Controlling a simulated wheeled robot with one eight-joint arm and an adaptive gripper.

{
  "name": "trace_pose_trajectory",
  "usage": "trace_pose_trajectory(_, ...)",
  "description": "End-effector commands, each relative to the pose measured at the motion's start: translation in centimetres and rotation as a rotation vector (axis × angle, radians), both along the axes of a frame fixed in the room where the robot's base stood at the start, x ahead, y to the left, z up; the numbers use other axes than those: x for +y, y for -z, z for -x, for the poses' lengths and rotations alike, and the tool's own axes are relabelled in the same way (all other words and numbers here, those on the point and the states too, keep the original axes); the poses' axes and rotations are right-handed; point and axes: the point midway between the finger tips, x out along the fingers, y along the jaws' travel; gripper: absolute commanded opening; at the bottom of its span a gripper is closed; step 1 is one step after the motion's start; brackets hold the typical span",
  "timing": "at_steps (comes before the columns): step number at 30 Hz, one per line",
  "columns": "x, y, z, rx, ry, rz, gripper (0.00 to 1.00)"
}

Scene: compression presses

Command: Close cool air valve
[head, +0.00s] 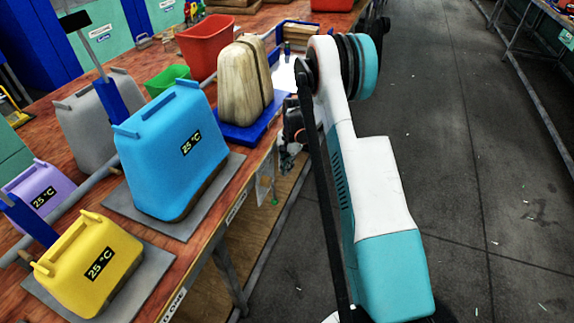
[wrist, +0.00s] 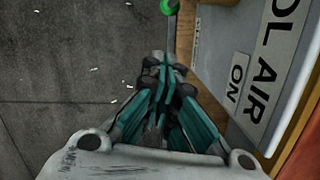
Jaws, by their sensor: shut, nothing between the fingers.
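A valve lever with a round green knob (wrist: 168,6) shows at the top edge of the wrist view, on a thin grey rod. The rod runs down toward my fingertips; I cannot tell whether they touch it. Beside it, a grey panel carries a label reading "OL AIR" (wrist: 265,75), partly cut off, and an "ON" label (wrist: 237,78). My gripper (wrist: 163,88) is shut and empty, left of the panel. In the head view my gripper (head: 288,158) hangs beside the table's front edge, above a small green spot (head: 274,201) that may be the knob.
The wooden table (head: 190,262) holds blue (head: 165,150), yellow (head: 90,265) and purple (head: 38,194) presses marked 25 °C. A wooden-looking block (head: 238,80) stands on a blue base near a red bin (head: 205,45).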

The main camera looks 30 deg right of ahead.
Motion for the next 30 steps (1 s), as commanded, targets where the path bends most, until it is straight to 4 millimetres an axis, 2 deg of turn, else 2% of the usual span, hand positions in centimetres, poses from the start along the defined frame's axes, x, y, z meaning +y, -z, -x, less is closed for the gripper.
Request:
trace_pose_trajectory(1, 0.2, 1.4, 0.1, 0.000, 0.000, 0.000, 0.00)
trace_pose_trajectory(8, 0.9, 5.8, 0.3, 0.000, -0.001, 0.000, 0.00)
trace_pose_trajectory(12, 2.9, 5.6, 1.4, 0.000, -0.003, 0.000, 0.00)
trace_pose_trajectory(16, 3.9, 5.6, 1.9, 0.000, -0.002, 0.000, 0.00)
trace_pose_trajectory(30, 4.5, 5.5, 2.2, 0.000, -0.001, 0.000, 0.00)
